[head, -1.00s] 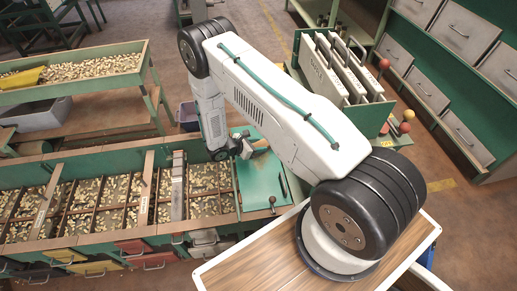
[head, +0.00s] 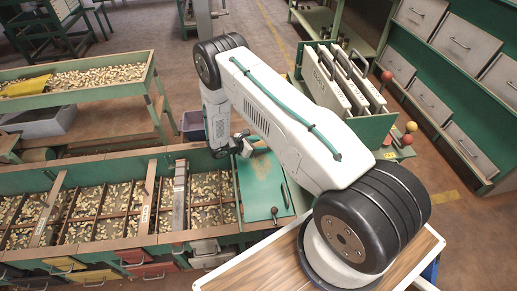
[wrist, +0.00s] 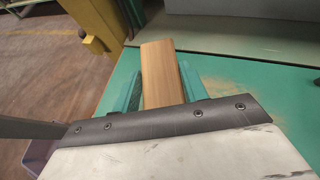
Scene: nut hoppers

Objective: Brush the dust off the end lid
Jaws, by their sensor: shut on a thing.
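The green end lid (head: 263,190) closes the right end of the long hopper in the head view. My gripper (head: 246,146) is over the lid's far edge. In the wrist view, my gripper's two teal fingers (wrist: 157,92) are shut on the wooden brush (wrist: 163,70), one on each side. A tan patch of dust (wrist: 232,96) lies on the lid to the right of the brush. I cannot tell whether the brush touches the lid.
Open compartments of nuts (head: 90,210) stretch left of the lid. A dark lever with a round knob (head: 274,211) stands at the lid's near edge. A rack of grey plates (head: 345,82) and red and yellow balls stand to the right. A yellow post (wrist: 95,25) stands beyond the gripper.

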